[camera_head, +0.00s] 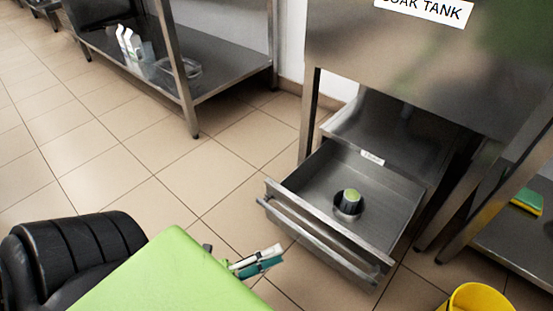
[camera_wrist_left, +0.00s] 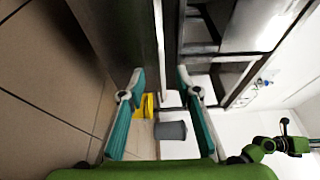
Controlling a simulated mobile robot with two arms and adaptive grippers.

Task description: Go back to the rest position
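My left gripper (camera_head: 257,262) is at the lower middle of the head view, left of and in front of the open drawer, not touching it. In the left wrist view my left gripper (camera_wrist_left: 160,74) has its two teal fingers spread apart with nothing between them. My right gripper does not show clearly in either view.
A steel drawer (camera_head: 300,187) under the soak tank (camera_head: 400,60) stands pulled open, with a dark green-topped object (camera_head: 349,201) inside. A yellow bucket (camera_head: 478,299) is at the lower right. A steel table (camera_head: 235,82) with cartons on its lower shelf stands at the back left. The tiled floor at left is clear.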

